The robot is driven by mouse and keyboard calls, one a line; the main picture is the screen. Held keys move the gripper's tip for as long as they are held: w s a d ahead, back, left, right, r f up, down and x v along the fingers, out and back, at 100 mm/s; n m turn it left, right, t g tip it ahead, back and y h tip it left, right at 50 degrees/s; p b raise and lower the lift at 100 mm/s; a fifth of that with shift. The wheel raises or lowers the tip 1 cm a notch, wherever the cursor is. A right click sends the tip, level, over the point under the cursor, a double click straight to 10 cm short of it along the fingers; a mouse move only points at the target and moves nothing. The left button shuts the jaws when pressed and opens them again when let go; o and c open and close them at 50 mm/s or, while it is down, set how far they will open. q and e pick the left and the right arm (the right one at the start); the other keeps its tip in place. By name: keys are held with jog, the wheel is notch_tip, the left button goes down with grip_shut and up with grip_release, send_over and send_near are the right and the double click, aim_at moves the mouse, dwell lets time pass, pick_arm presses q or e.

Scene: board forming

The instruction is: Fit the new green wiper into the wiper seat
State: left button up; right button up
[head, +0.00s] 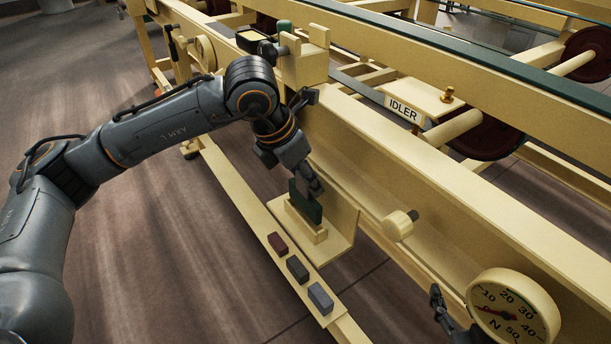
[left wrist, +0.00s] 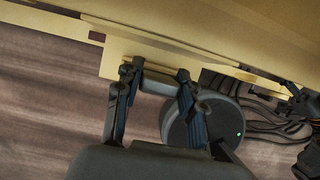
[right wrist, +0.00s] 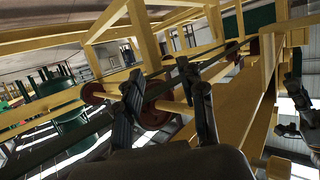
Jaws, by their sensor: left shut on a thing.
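The dark green wiper (head: 306,208) is an upright plate at a small pale yellow block (head: 307,230) on an angled shelf. I cannot tell whether it rests in that block or just above it, or whether the block is the wiper seat. My left gripper (head: 312,188) points down and is shut on the wiper's upper part. In the left wrist view its fingers (left wrist: 157,80) stand apart around a greyish piece, its green hard to make out. My right gripper (head: 440,306) is low beside the dial gauge; in the right wrist view its fingers (right wrist: 167,90) are open and empty.
Dark red (head: 278,243), black (head: 297,268) and grey (head: 320,297) blocks lie in a row on the lower rail. A round knob (head: 399,225) juts from the frame right of the shelf. The gauge (head: 512,309) is at lower right. An IDLER plate (head: 404,107) is above.

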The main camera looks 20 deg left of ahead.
dwell(0.5)
jog(key=shift+w+a+r+t, duration=0.2)
jog(key=shift+r+t, duration=0.2)
jog(key=shift+r, duration=0.15)
pick_arm(q)
jog(key=shift+f+b, duration=0.2)
jog(key=shift+b, duration=0.2)
pick_arm(e)
jog(key=shift+w+a+r+t+y, duration=0.1)
jog(key=shift+w+r+t+y, duration=0.05)
jog(key=shift+r+t, duration=0.15)
jog(key=shift+w+a+r+t+y, duration=0.1)
jog(key=shift+r+t+y, duration=0.1)
jog(key=shift+r, duration=0.2)
pick_arm(q)
jog(key=shift+f+b, duration=0.65)
jog(key=shift+f, duration=0.1)
pick_arm(e)
jog(key=shift+w+a+r+t+y, duration=0.1)
jog(key=shift+w+r+t+y, duration=0.05)
jog(key=shift+r+t, duration=0.35)
jog(key=shift+w+a+r+t+y, duration=0.15)
jog(key=shift+w+r+t, duration=0.05)
jog(key=shift+r+t, duration=0.3)
jog(key=shift+w+a+r+t+y, duration=0.15)
jog(key=shift+r+t, duration=0.25)
jog(key=shift+r, duration=0.2)
